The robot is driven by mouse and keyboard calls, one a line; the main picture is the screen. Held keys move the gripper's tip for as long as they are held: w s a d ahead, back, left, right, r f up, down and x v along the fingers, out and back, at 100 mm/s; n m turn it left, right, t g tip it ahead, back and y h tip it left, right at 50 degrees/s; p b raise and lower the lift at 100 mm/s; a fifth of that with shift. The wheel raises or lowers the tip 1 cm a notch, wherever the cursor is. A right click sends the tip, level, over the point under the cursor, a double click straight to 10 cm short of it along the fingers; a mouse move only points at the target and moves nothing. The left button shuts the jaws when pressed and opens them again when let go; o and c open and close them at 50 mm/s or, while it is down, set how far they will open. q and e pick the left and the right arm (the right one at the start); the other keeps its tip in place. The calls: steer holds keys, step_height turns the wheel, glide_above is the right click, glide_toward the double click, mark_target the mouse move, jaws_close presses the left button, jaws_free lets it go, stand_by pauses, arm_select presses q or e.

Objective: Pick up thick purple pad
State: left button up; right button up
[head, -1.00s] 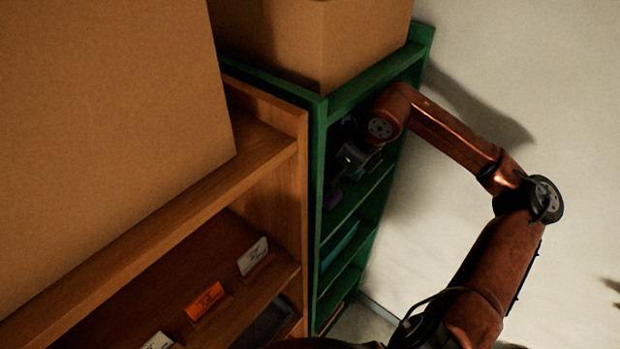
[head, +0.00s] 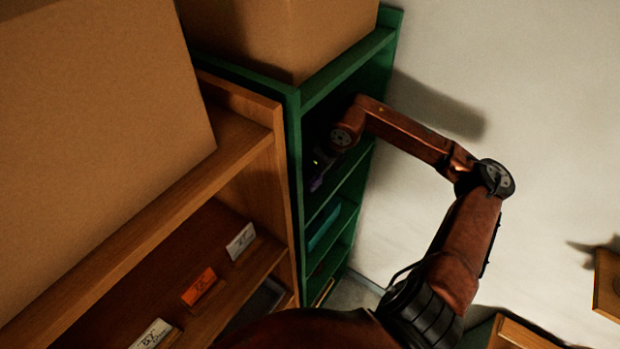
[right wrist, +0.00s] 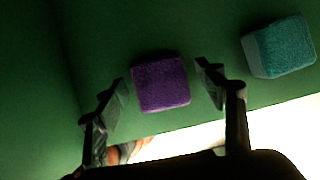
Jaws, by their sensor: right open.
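The thick purple pad (right wrist: 161,84) lies on a green shelf surface in the right wrist view. My right gripper (right wrist: 162,85) is open, with one finger on each side of the pad and gaps between fingers and pad. In the head view my right arm reaches into the green shelf unit (head: 292,150). A small purple patch (head: 317,183) shows there beside the dark gripper, which is hard to make out in shadow. My left gripper is not in view.
A teal block (right wrist: 280,47) sits right of the purple pad. The shelf's side panels and boards are close around my right arm. A wooden shelf (head: 240,150) with cards stands left; cardboard boxes (head: 320,40) sit on top.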

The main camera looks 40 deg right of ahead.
steer(key=shift+w+f, duration=0.1)
steer(key=shift+w, duration=0.1)
steer(key=shift+c, duration=1.2)
steer(key=shift+s, duration=0.2)
steer(key=c, duration=0.5)
steer(key=shift+w, duration=0.1)
steer(key=shift+c, duration=1.2)
